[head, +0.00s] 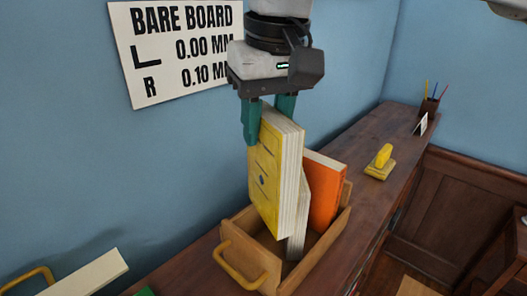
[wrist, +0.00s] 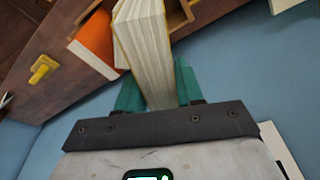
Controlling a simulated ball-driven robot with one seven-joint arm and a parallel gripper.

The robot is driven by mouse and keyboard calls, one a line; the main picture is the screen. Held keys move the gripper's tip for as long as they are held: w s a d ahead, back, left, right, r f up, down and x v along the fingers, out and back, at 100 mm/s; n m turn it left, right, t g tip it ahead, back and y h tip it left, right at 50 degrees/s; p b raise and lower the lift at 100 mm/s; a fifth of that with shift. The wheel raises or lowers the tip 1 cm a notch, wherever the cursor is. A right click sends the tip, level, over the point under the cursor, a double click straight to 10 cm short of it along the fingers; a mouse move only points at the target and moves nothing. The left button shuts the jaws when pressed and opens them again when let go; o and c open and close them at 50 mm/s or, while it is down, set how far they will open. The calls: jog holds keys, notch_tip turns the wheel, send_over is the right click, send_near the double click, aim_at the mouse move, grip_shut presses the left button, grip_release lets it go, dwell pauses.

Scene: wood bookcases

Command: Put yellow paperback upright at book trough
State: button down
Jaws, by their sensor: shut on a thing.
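The yellow paperback (head: 268,168) is upright, slightly tilted, with its pale page edges facing right. My gripper (head: 268,112) is above it, its teal fingers shut on the top of the book. In the wrist view the book's page block (wrist: 146,50) stands between the fingers of my gripper (wrist: 160,90). The wooden book trough (head: 258,262) is below, with a yellow handle on its near end. The book's lower part is over or inside the trough's near part; I cannot tell whether it touches the bottom.
An orange book (head: 325,188) leans in the trough's far part, with another pale-paged book (head: 299,222) beside the yellow one. A yellow stamp-like object (head: 381,160) and a pencil cup (head: 429,106) stand farther along the shelf top (head: 375,200). A wall sign (head: 178,50) hangs behind.

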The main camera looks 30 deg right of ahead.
aim_at(273, 145)
notch_tip(273, 145, down, 5)
jog(key=shift+w+f, duration=0.1)
jog(key=shift+f, duration=0.1)
notch_tip(273, 145, down, 7)
jog(key=b, duration=0.5)
jog(key=shift+r, duration=0.1)
jog(key=shift+f+b, duration=0.5)
jog(key=shift+b, duration=0.1)
dwell(0.4)
jog(key=c, duration=0.6)
grip_release()
jog(key=shift+c, duration=0.2)
jog(key=r, duration=0.3)
jog(key=s+r, duration=0.1)
jog(key=r, duration=0.3)
jog(key=s+r, duration=0.1)
jog(key=r, duration=0.2)
jog(key=shift+r+b, duration=0.3)
jog(key=shift+r, duration=0.05)
